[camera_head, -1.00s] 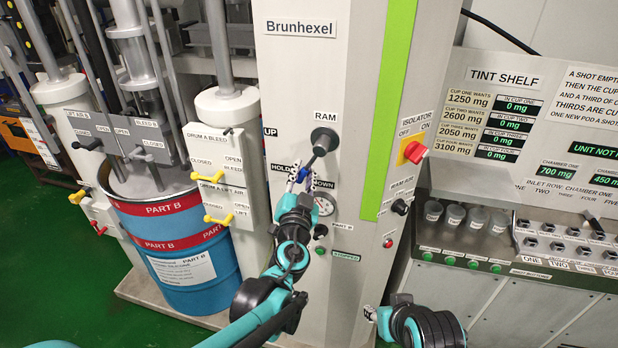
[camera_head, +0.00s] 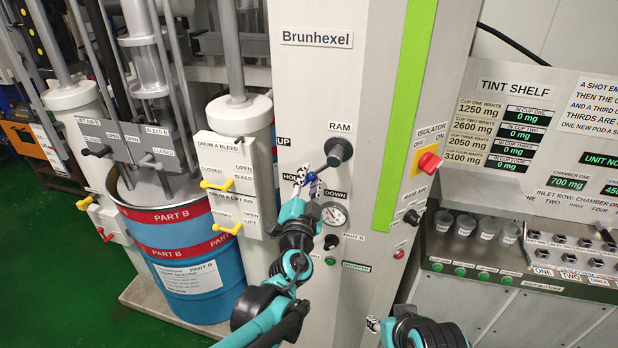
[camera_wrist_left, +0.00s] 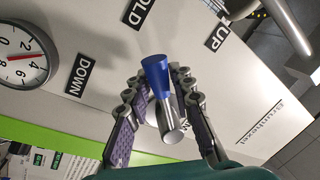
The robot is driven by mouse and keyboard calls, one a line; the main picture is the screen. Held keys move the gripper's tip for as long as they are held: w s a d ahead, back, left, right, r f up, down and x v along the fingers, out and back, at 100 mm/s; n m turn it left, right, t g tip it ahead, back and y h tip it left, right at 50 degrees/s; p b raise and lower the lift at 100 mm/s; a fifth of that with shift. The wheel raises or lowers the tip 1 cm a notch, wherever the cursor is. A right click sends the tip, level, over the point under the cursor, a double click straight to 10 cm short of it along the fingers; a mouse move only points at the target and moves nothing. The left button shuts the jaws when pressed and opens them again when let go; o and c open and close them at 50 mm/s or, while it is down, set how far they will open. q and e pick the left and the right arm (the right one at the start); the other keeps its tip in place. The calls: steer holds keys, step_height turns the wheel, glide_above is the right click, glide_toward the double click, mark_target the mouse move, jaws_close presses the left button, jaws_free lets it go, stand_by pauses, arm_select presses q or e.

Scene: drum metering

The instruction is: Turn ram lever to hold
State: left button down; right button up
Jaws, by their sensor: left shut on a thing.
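The ram lever has a dark round hub (camera_head: 338,152) on the grey Brunhexel panel and a blue tip (camera_head: 311,178). It slants down and left from the hub, between the HOLD label (camera_head: 292,177) and the DOWN label (camera_head: 335,194). My left gripper (camera_head: 306,182) is shut on the lever's outer end. In the left wrist view the blue tip (camera_wrist_left: 156,72) and metal rod sit between the two fingers. The UP label (camera_head: 283,141) is above. My right gripper (camera_head: 373,324) barely shows at the bottom; its jaws are unclear.
A pressure gauge (camera_head: 334,215) sits just below the DOWN label. A red isolator knob (camera_head: 429,162) is to the right. The blue Part B drum (camera_head: 187,265) and valve plates with yellow handles stand left. The tint shelf (camera_head: 515,82) is at right.

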arm_select(q)
steer(key=c, duration=1.3)
jaws_free()
steer(key=v, duration=1.2)
steer(key=shift+r, duration=0.1)
